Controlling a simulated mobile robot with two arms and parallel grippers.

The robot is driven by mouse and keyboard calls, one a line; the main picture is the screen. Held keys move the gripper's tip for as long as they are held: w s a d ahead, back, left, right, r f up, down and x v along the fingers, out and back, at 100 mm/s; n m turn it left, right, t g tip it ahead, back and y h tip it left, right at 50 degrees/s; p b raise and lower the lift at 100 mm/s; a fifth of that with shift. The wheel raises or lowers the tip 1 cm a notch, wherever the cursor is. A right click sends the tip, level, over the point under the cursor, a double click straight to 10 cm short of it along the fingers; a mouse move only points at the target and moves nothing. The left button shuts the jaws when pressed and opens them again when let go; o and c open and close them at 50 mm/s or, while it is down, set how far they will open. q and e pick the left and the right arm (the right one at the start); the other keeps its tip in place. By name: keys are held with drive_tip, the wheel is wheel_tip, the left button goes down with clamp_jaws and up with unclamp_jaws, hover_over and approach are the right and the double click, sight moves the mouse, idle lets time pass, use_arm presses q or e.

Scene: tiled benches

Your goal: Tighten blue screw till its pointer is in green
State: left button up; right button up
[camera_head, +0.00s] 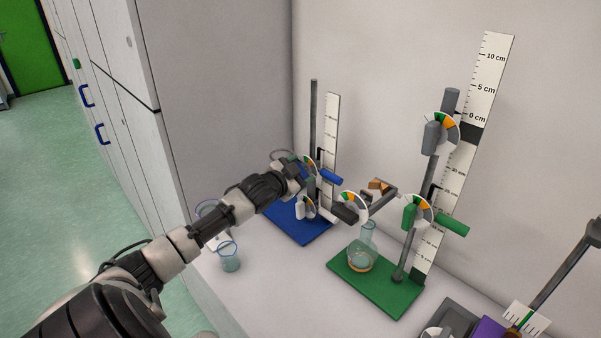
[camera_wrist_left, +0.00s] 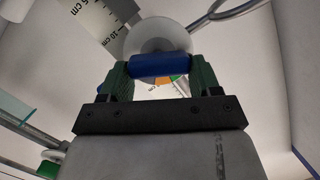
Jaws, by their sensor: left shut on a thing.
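The blue screw (camera_wrist_left: 160,65) shows in the left wrist view as a short blue bar in front of a pale round dial (camera_wrist_left: 152,36). My left gripper (camera_wrist_left: 160,72) is shut on it, one finger at each end of the bar. In the head view my left gripper (camera_head: 299,171) is at the blue stand, and the gripped bar is hidden behind it. A dial edge (camera_head: 310,165) shows just past the fingers. Orange and a little green show below the bar in the wrist view; the pointer cannot be made out. My right gripper is not in view.
The blue stand's base (camera_head: 308,231) is on the bench, with a rod and ruler (camera_head: 331,130) behind. A green stand (camera_head: 375,285) with a flask (camera_head: 362,250) is to the right. A glass beaker (camera_head: 229,257) stands at the left bench edge. A tall cabinet (camera_head: 210,80) rises behind.

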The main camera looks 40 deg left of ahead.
use_arm(q)
drive_tip(key=shift+d+f+m+b, duration=0.1)
drive_tip(key=shift+m+b, duration=0.45)
drive_tip(key=shift+m, duration=0.35)
drive_tip(key=shift+y, duration=0.4)
drive_tip(key=shift+m, duration=0.3)
drive_tip(key=shift+f+m+t+b, duration=0.15)
drive_tip(key=shift+m+t+b, duration=0.25)
drive_tip(key=shift+m+b, duration=0.3)
drive_tip(key=shift+d, duration=0.1)
drive_tip(key=shift+r+m, duration=0.2)
drive_tip(key=shift+m, duration=0.1)
